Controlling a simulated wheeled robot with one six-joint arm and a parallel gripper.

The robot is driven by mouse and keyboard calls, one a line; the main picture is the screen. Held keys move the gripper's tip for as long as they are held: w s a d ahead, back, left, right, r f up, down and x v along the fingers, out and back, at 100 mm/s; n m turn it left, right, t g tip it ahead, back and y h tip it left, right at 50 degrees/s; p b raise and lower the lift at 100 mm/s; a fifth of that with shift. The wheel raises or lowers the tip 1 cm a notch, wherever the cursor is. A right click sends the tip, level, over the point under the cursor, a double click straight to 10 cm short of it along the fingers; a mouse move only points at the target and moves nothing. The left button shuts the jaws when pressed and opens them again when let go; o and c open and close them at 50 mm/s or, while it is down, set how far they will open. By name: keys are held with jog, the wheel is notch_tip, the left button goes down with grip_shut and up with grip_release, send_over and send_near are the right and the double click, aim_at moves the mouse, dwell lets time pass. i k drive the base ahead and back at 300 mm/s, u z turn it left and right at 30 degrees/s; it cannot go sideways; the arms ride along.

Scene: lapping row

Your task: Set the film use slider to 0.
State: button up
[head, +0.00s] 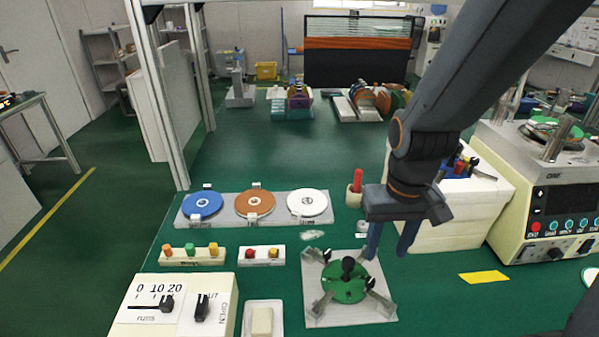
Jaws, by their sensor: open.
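A cream control box (138,328) stands at the lower left of the head view. Its left panel has a scale marked 0, 10 and 20 and a small label that is hard to read. The black slider knob (167,303) on this panel sits toward the right end of its slot, between the 10 and 20 marks, nearer 20. My gripper (391,243) is open and empty, pointing down over the right part of the green table, well to the right of the box and apart from it.
A second black lever (202,307) sits right beside the slider, by an OPEN label. A green disc fixture (345,281) with upright parts lies between gripper and box. A small white tray (263,305) adjoins the box. Colored-peg blocks (192,256) stand behind it.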

aim_at(166, 304)
jog(key=u, duration=0.5)
jog(key=k, duration=1.1)
jog(key=u, duration=0.5)
jog(key=i, duration=0.75)
jog(key=u, duration=0.55)
jog(key=k, duration=0.5)
jog(key=z, duration=0.35)
jog(key=i, duration=0.4)
jog(key=u, duration=0.3)
